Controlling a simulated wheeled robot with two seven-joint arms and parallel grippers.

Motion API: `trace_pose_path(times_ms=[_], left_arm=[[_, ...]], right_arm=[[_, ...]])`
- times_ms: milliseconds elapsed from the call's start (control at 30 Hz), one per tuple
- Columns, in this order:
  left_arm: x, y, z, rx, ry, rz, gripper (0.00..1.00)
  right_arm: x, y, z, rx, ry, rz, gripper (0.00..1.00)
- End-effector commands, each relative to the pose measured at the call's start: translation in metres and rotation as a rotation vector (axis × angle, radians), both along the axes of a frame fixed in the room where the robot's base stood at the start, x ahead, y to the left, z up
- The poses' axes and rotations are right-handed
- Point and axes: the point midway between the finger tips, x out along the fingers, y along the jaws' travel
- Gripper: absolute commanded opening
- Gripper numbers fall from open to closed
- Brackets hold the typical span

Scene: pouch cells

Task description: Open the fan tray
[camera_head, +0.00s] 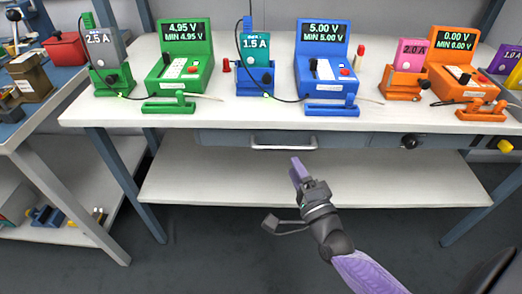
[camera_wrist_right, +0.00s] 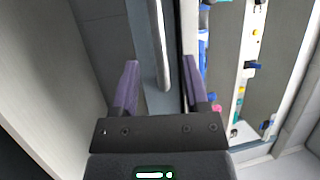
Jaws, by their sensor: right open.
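A grey-blue drawer front (camera_head: 222,139), which I take to be the fan tray, sits under the white worktop and looks flush with it. Its silver bar handle (camera_head: 284,147) runs along the front. In the right wrist view the handle (camera_wrist_right: 160,45) shows as a pale bar beyond the fingers, lying between their directions. My right gripper (camera_head: 299,170) has purple fingers and is just below and in front of the handle in the head view. In the wrist view the right gripper (camera_wrist_right: 160,82) is open, with nothing between its fingers. My left gripper is not in view.
The white worktop (camera_head: 225,112) carries a green meter (camera_head: 184,58), a blue meter (camera_head: 326,61) and an orange meter (camera_head: 457,67), with cells in holders. A black knob (camera_head: 409,141) is on the front at right. A lower shelf (camera_head: 220,187) is empty.

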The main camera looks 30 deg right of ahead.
Motion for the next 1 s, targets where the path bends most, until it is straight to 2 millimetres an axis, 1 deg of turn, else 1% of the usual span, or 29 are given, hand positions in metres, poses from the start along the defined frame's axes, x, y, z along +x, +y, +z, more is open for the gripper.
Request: trace_pose_path(times_ms=[33,100,200,300,433,667,700,767,800,867,900,933,967,1000], left_arm=[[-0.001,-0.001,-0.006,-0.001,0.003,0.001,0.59],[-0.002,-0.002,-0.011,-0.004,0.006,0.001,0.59],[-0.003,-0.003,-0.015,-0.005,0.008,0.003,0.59],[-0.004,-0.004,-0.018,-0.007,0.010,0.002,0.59],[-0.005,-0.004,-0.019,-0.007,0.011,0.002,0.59],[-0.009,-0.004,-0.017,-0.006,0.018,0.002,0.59],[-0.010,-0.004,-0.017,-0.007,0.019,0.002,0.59],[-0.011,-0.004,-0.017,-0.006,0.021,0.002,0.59],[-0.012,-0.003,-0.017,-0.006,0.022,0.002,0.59],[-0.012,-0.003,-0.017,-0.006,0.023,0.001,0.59],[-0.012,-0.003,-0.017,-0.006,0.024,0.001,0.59],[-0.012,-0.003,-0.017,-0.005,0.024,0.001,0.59],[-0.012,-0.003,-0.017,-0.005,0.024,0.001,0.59],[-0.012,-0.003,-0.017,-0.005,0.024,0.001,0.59]], right_arm=[[0.013,-0.002,-0.001,0.001,-0.003,-0.001,0.58],[0.030,-0.004,0.002,0.001,-0.001,-0.002,0.58],[0.049,-0.007,0.005,-0.001,0.001,-0.001,0.58],[0.061,-0.009,0.008,-0.002,0.003,-0.001,0.58],[0.068,-0.010,0.010,-0.004,0.005,0.001,0.58],[0.069,-0.010,0.011,-0.003,0.006,0.001,0.58],[0.069,-0.010,0.011,-0.003,0.006,0.001,0.54],[0.069,-0.010,0.011,-0.003,0.006,0.001,0.41],[0.069,-0.010,0.011,-0.003,0.006,0.001,0.33],[0.069,-0.010,0.011,-0.003,0.006,0.001,0.20],[0.069,-0.010,0.011,-0.003,0.006,0.001,0.12],[0.068,-0.010,0.011,-0.004,0.006,0.001,0.05],[0.068,-0.010,0.011,-0.004,0.006,0.001,0.00],[0.068,-0.010,0.010,-0.004,0.006,0.001,0.00]])
